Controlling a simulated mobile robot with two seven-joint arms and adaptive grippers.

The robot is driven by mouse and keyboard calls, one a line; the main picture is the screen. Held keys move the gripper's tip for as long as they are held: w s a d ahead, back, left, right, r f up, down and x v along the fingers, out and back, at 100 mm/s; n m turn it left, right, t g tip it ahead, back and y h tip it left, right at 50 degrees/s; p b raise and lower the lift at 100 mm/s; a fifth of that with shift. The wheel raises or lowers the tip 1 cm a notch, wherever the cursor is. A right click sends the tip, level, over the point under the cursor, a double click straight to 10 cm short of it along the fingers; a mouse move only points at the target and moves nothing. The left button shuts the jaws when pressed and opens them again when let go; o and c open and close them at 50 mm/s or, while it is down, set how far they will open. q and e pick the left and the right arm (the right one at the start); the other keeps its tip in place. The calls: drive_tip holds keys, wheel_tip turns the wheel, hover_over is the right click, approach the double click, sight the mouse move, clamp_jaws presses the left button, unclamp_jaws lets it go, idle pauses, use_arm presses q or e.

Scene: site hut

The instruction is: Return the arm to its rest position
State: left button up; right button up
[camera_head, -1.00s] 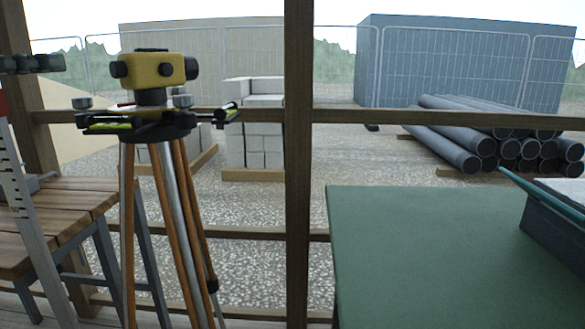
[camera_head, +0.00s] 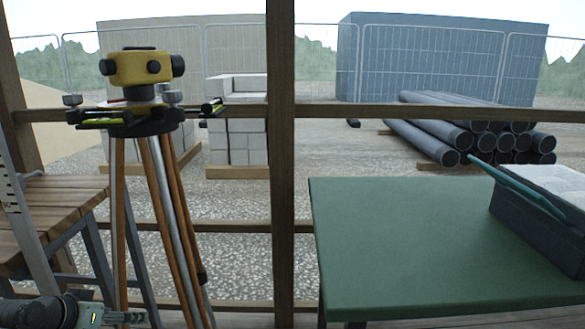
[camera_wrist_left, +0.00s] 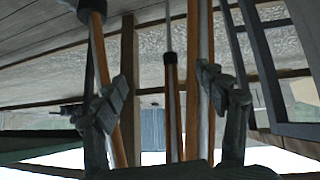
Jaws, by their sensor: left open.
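My left arm comes in low at the left of the head view. Its gripper (camera_head: 128,318) is at the bottom edge, partly cut off, in front of the tripod's lower legs. In the left wrist view the two fingers of my left gripper (camera_wrist_left: 165,95) stand wide apart, with nothing held between them. The tripod legs (camera_wrist_left: 172,110) show behind and between the fingers in that view; I cannot tell how close they are. My right gripper is in neither view.
A yellow levelling instrument (camera_head: 141,67) stands on the tripod (camera_head: 161,180). A slatted wooden bench (camera_head: 55,215) is at the left. A green table (camera_head: 420,240) with a dark box (camera_head: 525,215) is at the right. Timber posts (camera_head: 283,180) frame the opening.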

use_arm(q)
drive_tip(key=s+d+f+g, duration=0.2)
drive_tip(key=s+d+f, duration=0.2)
drive_tip(key=s+f, duration=0.4)
drive_tip(key=s+d+f+m+g+y, duration=0.1)
drive_tip(key=s+d+f+g, duration=0.1)
drive_tip(key=s+d+f, duration=0.2)
drive_tip(key=s+d+f+g+y, duration=0.1)
drive_tip(key=s+d+f, duration=0.4)
drive_tip(key=s+f, duration=0.6)
wheel_tip(320, 180, down, 4)
drive_tip(key=shift+s+r+m+g, duration=0.1)
drive_tip(key=shift+s+m+g, duration=0.2)
drive_tip(key=shift+s+g, duration=0.1)
